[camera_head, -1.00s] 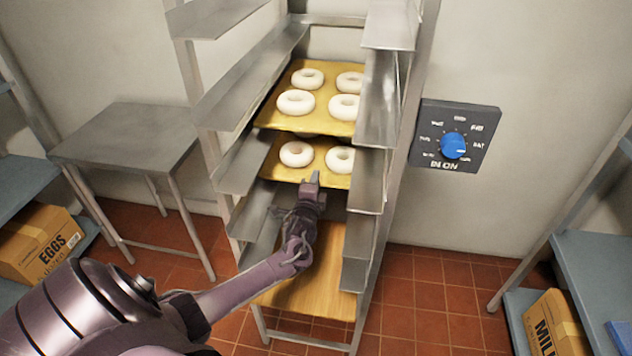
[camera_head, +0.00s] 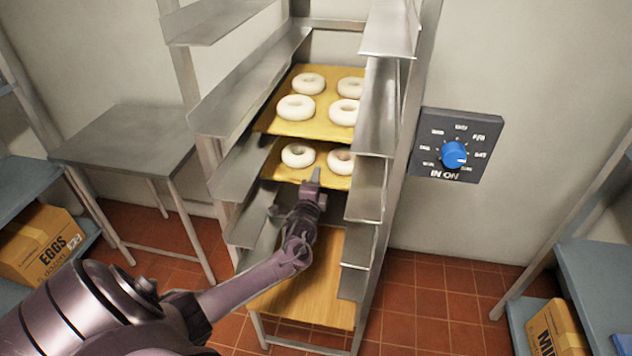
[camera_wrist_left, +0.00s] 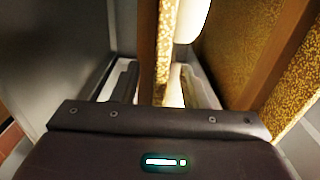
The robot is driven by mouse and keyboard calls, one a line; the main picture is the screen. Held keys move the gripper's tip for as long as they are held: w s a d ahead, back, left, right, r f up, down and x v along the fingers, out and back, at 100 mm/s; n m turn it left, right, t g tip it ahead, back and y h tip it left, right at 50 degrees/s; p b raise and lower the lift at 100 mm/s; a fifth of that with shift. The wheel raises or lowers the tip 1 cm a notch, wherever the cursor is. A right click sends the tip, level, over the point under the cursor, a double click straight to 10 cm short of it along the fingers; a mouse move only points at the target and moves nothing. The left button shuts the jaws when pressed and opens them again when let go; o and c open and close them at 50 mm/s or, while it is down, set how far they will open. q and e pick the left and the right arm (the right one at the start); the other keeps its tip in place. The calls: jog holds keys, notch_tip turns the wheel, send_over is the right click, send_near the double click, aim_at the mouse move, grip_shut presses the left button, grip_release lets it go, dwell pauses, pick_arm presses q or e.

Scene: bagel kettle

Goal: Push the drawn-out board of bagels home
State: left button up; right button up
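Two golden boards with pale bagels are in the rack in the head view. The upper board (camera_head: 292,127) carries several bagels. The lower board (camera_head: 284,173) shows two bagels (camera_head: 298,155) at its front, and its back is hidden under the upper one. My left gripper (camera_head: 294,184) is at the front edge of the lower board, with one finger overlapping it in the picture. In the left wrist view, its fingers (camera_wrist_left: 162,80) are apart, with a board edge (camera_wrist_left: 165,50) showing between them. I cannot tell whether they touch it. My right gripper is not in view.
Metal rack rails (camera_head: 240,165) flank the boards closely on both sides. A bare wooden board (camera_head: 310,295) lies lower in the rack. A steel table (camera_head: 120,140) stands left, and a dial panel (camera_head: 455,145) is on the wall at right.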

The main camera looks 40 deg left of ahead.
pick_arm(q)
jog(key=p+v, duration=0.5)
jog(key=v, duration=0.2)
dwell(0.6)
jog(key=shift+d+f, duration=0.1)
dwell(0.4)
